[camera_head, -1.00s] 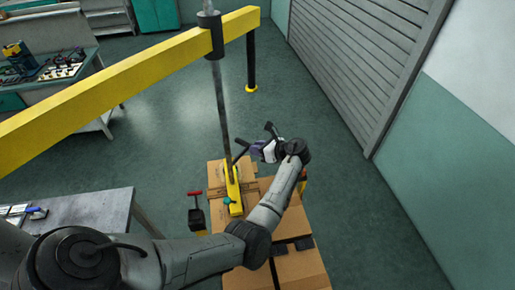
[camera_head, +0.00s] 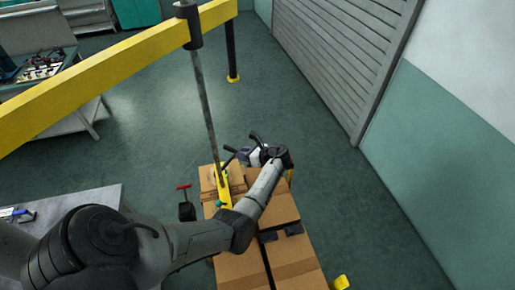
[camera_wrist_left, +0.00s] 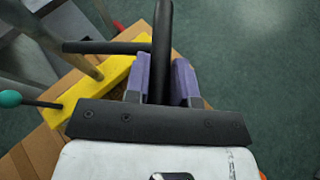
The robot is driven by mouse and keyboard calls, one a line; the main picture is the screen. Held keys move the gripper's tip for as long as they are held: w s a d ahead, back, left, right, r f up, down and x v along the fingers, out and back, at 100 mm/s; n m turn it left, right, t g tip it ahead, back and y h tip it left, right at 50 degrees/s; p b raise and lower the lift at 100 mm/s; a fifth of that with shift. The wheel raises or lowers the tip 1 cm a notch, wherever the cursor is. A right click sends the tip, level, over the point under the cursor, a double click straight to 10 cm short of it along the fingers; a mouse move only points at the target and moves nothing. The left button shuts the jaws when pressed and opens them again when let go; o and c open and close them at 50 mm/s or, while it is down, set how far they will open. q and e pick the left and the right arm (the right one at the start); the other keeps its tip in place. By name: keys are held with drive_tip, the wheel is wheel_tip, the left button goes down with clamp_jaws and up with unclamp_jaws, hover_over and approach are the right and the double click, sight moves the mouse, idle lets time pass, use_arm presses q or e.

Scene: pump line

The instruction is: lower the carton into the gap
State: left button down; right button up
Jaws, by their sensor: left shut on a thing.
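My left gripper (camera_head: 250,156) is at the far end of my left arm, above the carton stack. In the left wrist view its purple fingers (camera_wrist_left: 160,82) are shut on a black bar handle (camera_wrist_left: 162,30). A yellow lifting head (camera_head: 224,186) hangs on a grey pole (camera_head: 206,110) and lies over a brown carton (camera_head: 208,178) at the stack's far left. I cannot tell whether that carton is clear of its neighbours. Other cartons (camera_head: 283,208) stand close beside it. My forearm hides part of the stack and the gap. My right gripper is out of view.
A yellow overhead beam (camera_head: 110,72) carries the pole through a black sleeve (camera_head: 188,25). A red-handled black device (camera_head: 186,208) stands left of the stack. A grey table (camera_head: 85,203) is at the left. Floor beyond and right of the stack is clear up to the shutter (camera_head: 340,50).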

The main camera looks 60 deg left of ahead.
use_arm(q)
drive_tip(key=shift+f, duration=0.1)
drive_tip(key=c, duration=1)
unclamp_jaws()
drive_tip(key=shift+o, duration=0.2)
drive_tip(key=b+v, duration=0.1)
drive_tip(key=v, duration=1.2)
drive_tip(key=shift+w+d+r, duration=0.2)
drive_tip(key=shift+d, duration=0.05)
